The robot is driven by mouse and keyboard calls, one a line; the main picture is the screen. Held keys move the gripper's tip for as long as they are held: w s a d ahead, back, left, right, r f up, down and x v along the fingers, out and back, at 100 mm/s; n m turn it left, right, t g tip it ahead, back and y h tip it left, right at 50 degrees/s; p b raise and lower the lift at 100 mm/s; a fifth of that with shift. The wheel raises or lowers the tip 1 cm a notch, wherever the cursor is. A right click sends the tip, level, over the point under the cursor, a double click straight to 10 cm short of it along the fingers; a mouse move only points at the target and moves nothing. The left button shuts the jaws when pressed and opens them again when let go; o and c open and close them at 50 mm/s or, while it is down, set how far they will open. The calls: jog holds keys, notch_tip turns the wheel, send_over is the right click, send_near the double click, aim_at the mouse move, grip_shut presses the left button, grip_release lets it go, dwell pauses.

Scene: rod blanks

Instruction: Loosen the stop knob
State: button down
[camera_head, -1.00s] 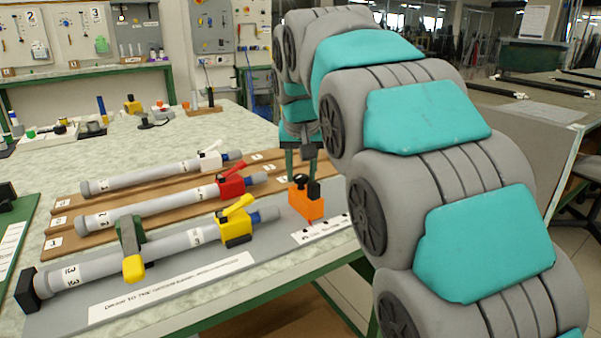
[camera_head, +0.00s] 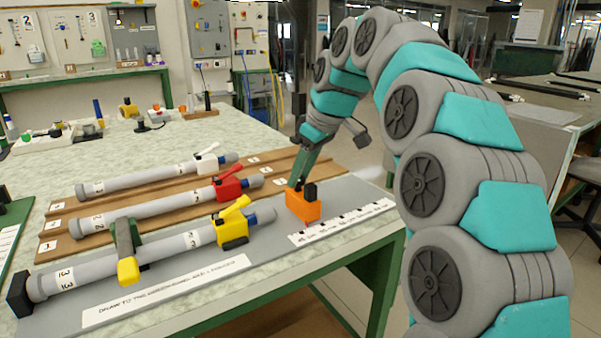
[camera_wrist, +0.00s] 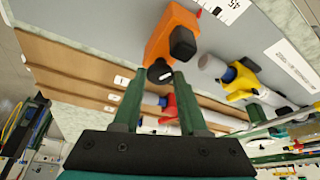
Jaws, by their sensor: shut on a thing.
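The orange stop block (camera_head: 303,206) stands on the grey board at the right end of the rod fixture. The round black stop knob (camera_wrist: 160,72) with a pale mark is on the orange block (camera_wrist: 172,24), between my green fingertips. My gripper (camera_head: 297,184) comes down from above and is shut on the knob. In the head view the fingers mostly hide the knob.
A grey rod with a yellow clamp (camera_head: 232,226) lies to the left, held by a green and yellow clamp (camera_head: 127,255). Rods with red (camera_head: 228,186) and white (camera_head: 206,161) clamps lie behind. A scale strip (camera_head: 342,222) lies in front of the block.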

jog(key=shift+w+n+g, duration=0.15)
jog(key=shift+n+g, duration=0.65)
jog(key=shift+n, duration=1.4)
jog(key=shift+y, duration=0.3)
jog(key=shift+c, duration=2.2)
grip_release()
